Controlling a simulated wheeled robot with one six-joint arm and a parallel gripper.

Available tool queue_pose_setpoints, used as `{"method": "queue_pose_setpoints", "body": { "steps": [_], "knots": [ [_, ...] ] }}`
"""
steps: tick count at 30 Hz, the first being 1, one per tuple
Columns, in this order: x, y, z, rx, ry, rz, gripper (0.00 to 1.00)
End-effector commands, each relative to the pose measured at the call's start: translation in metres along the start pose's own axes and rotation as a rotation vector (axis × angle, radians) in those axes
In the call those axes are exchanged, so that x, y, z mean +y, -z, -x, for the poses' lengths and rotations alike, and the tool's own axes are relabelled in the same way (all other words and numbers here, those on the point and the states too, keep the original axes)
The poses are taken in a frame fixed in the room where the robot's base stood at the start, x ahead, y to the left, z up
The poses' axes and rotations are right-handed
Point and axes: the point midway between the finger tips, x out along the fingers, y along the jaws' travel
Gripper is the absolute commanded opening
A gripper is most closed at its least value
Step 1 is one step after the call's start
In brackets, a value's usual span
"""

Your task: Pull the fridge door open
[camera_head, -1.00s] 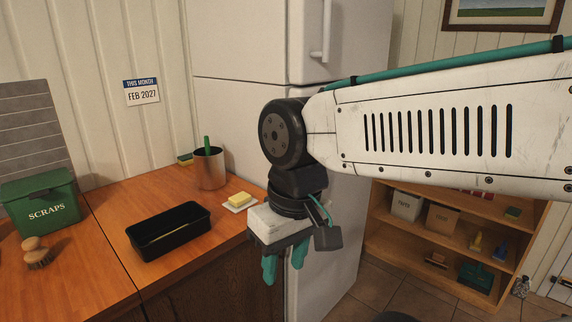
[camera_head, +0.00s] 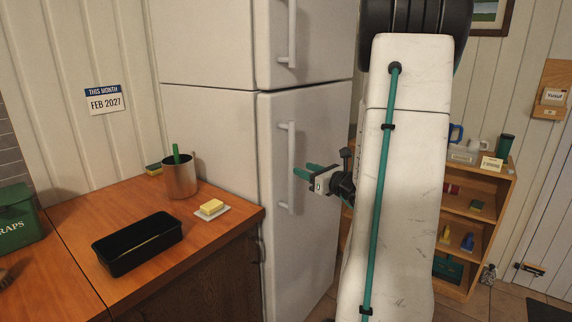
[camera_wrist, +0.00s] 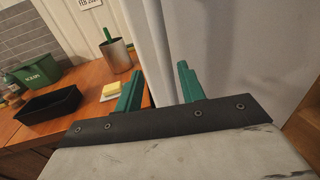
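The white fridge (camera_head: 215,115) has an upper door and a lower fridge door (camera_head: 318,130), and both look shut. The lower door's upright handle (camera_head: 284,165) is near the left edge of the door front. My gripper (camera_head: 303,169) has green fingers, which point left toward the handle at about its mid-height. They look just right of the handle; I cannot tell if they touch it. In the wrist view my gripper (camera_wrist: 160,72) is open, with a gap between its fingers.
A wooden counter (camera_head: 85,215) stands left of the fridge. On it are a black tray (camera_head: 138,243), a metal canister (camera_head: 180,178) and a yellow block on a white dish (camera_head: 211,208). A shelf unit (camera_head: 480,205) stands right behind my arm.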

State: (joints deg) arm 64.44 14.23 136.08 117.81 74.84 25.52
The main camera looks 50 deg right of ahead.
Motion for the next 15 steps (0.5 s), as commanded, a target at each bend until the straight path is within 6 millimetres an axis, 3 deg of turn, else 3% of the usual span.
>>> {"method": "queue_pose_setpoints", "body": {
  "steps": [15],
  "knots": [
    [-0.006, 0.001, -0.067, -0.004, 0.016, -0.009, 0.39]
  ]
}}
